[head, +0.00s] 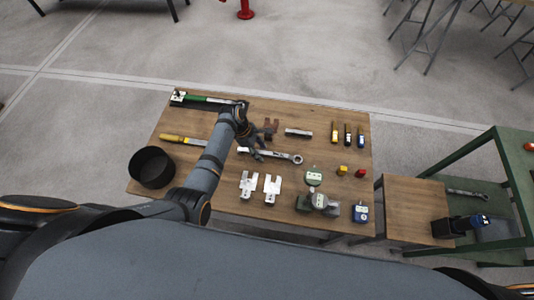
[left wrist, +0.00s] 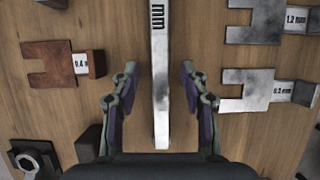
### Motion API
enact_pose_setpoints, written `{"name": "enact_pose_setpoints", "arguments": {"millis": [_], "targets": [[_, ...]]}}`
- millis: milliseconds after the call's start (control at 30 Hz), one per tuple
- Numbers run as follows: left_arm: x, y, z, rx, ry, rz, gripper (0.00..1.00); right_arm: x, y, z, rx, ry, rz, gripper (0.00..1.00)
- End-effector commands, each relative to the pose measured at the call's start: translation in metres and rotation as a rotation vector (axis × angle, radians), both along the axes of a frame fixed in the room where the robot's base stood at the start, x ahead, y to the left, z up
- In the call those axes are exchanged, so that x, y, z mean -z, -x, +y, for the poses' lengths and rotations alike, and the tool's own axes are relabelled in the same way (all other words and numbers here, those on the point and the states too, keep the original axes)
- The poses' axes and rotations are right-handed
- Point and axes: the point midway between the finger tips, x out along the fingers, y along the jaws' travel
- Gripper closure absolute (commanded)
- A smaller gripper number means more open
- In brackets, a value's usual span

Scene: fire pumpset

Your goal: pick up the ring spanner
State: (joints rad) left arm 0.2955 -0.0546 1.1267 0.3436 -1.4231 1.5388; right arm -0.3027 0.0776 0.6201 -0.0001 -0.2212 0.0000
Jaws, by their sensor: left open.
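The ring spanner (head: 280,155), a long silver bar with a ring at its right end, lies flat on the wooden bench. My left gripper (head: 257,149) is over its left part and hides some of it. In the left wrist view, the spanner's flat shaft (left wrist: 159,110), marked "mm", runs upright in the picture between the two fingers of my left gripper (left wrist: 159,69). The fingers are open, with a gap on each side of the shaft. The ring end is outside that view. My right gripper is not seen.
Silver gap gauges (head: 249,185) and a brown one (head: 270,128) lie close by. A black bowl (head: 152,168), a yellow-handled tool (head: 180,139) and a green-handled tool (head: 205,99) are to the left. Dial instruments (head: 314,176) stand at the right front.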

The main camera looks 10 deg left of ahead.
Motion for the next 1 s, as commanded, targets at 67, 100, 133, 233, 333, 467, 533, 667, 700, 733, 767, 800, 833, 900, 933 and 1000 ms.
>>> {"name": "enact_pose_setpoints", "arguments": {"millis": [67, 100, 133, 233, 333, 467, 533, 667, 700, 733, 767, 800, 833, 900, 933, 1000], "targets": [[-0.0004, -0.0001, 0.0001, 0.0, 0.0, 0.0, 0.55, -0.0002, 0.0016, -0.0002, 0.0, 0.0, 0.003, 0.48], [-0.0004, 0.0, 0.0001, 0.0, 0.0, 0.0, 0.55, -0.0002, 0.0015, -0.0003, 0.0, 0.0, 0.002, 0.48], [-0.0005, 0.0, 0.0001, 0.0, 0.0, 0.0, 0.59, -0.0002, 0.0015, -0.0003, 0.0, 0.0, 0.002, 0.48], [-0.0005, 0.0001, 0.0002, 0.0, 0.0, 0.0, 0.72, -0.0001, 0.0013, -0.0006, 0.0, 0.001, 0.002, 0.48], [-0.0005, 0.0001, 0.0002, 0.0, 0.0, 0.0, 0.86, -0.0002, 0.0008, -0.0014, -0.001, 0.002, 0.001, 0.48], [-0.0005, 0.0002, 0.0002, 0.0, 0.0, 0.0, 1.0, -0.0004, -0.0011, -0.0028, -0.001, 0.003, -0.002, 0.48], [-0.0005, 0.0002, 0.0002, 0.0, 0.0, 0.0, 1.0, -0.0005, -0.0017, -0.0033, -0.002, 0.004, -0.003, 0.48], [-0.0004, 0.0002, 0.0003, -0.001, 0.0, 0.001, 1.0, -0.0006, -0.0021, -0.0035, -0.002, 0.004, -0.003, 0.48], [-0.0006, 0.0002, 0.0002, -0.001, 0.0, 0.001, 1.0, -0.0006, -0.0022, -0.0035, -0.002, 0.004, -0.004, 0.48], [-0.001, -0.0002, 0.0001, 0.0, 0.001, 0.0, 1.0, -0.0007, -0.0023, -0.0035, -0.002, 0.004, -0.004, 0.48], [-0.001, -0.0002, 0.0001, 0.0, 0.001, 0.0, 1.0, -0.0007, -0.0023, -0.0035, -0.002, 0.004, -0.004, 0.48], [-0.001, -0.0002, 0.0001, 0.0, 0.001, 0.0, 1.0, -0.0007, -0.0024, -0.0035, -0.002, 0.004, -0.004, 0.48], [-0.001, -0.0002, 0.0001, 0.0, 0.001, 0.0, 1.0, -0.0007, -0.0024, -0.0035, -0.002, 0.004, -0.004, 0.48], [-0.0014, -0.0002, 0.0001, 0.0, 0.001, 0.0, 1.0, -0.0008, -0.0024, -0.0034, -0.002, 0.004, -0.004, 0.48], [-0.0022, -0.0003, 0.0001, 0.0, 0.001, -0.001, 1.0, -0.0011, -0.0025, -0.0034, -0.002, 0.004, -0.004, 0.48], [-0.0087, -0.0007, -0.0001, -0.001, 0.001, -0.002, 1.0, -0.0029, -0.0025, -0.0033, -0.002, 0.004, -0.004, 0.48]]}}
